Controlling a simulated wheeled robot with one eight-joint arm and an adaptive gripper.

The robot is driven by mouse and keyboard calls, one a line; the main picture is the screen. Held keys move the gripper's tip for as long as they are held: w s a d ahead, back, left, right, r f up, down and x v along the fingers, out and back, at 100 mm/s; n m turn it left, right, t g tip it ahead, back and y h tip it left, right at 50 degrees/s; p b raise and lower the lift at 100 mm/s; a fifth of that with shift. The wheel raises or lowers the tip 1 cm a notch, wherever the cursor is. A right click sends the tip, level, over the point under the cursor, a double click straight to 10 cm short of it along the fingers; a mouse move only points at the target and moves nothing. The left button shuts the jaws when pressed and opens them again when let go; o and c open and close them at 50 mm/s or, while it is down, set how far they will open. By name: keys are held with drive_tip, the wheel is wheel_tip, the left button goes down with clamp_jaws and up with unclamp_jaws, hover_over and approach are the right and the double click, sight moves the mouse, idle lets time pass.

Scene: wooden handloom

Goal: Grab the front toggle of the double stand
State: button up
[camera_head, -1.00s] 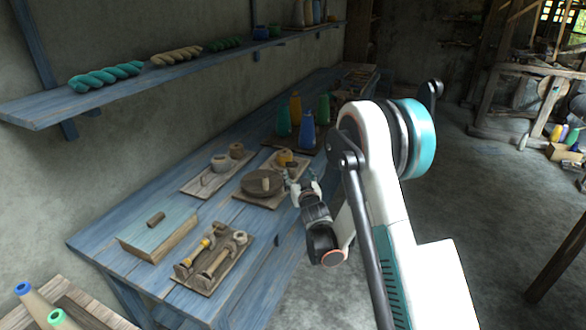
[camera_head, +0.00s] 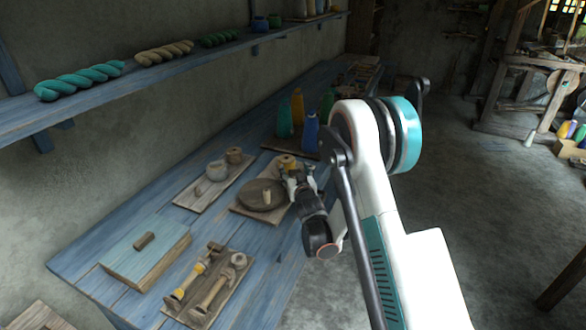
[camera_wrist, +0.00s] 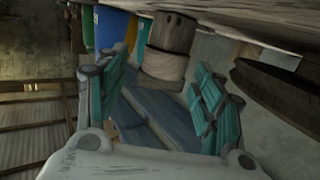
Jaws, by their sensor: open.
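Two wooden hammer-shaped pieces lie side by side on a low board (camera_head: 237,284) at the near end of the blue table; one piece (camera_head: 195,270) has yellow parts, the other (camera_head: 212,292) is plain wood. They may be the double stand, but I cannot make out its front toggle for certain. My gripper (camera_head: 297,172) is farther along the table, by a round dark disc (camera_head: 255,203) and a small yellowish spool (camera_head: 287,162). In the wrist view my gripper (camera_wrist: 160,100) has its teal-padded fingers apart, with nothing seen held. A wooden cylinder (camera_wrist: 165,65) shows beyond them.
A pale-blue box (camera_head: 150,262) with a small wooden handle stands at the near left. A board (camera_head: 187,201) with two small round pieces lies near the wall. Several coloured bottles (camera_head: 310,133) stand behind my gripper. A shelf (camera_head: 100,95) overhangs the left side.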

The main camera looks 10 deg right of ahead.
drive_tip(key=shift+w, duration=0.3)
drive_tip(key=shift+s, duration=0.1)
drive_tip(key=c, duration=0.9)
drive_tip(key=shift+r, duration=0.1)
